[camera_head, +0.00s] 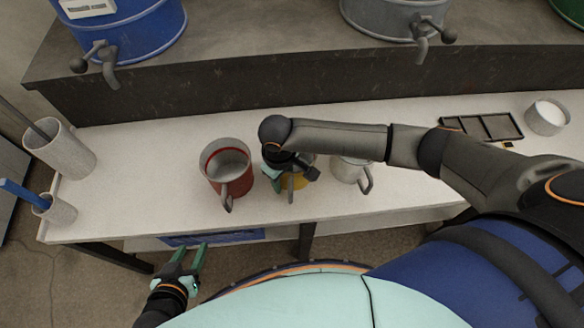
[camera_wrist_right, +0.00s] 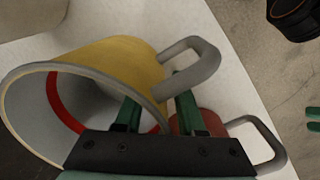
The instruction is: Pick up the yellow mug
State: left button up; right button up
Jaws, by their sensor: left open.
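The yellow mug (camera_wrist_right: 110,62) fills the left of the right wrist view, with its grey handle (camera_wrist_right: 205,60), grey inside and red inner ring. In the head view only a little of the yellow mug (camera_head: 293,183) shows under my right gripper (camera_head: 284,178). In the wrist view my right gripper (camera_wrist_right: 157,108) is open. One green finger overlaps the mug's opening and the other is outside the wall near the handle, with the rim between them. Contact cannot be told. My left gripper (camera_head: 187,258) is open and empty, off the counter's front edge.
A red mug (camera_head: 236,184) stands left of the yellow mug; it also shows in the wrist view (camera_wrist_right: 184,125). A white mug (camera_head: 348,168) stands to the right. A dark divided tray (camera_head: 482,127) and white bowl (camera_head: 546,117) are farther right.

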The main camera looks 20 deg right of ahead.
grip_shut()
dwell(1.4)
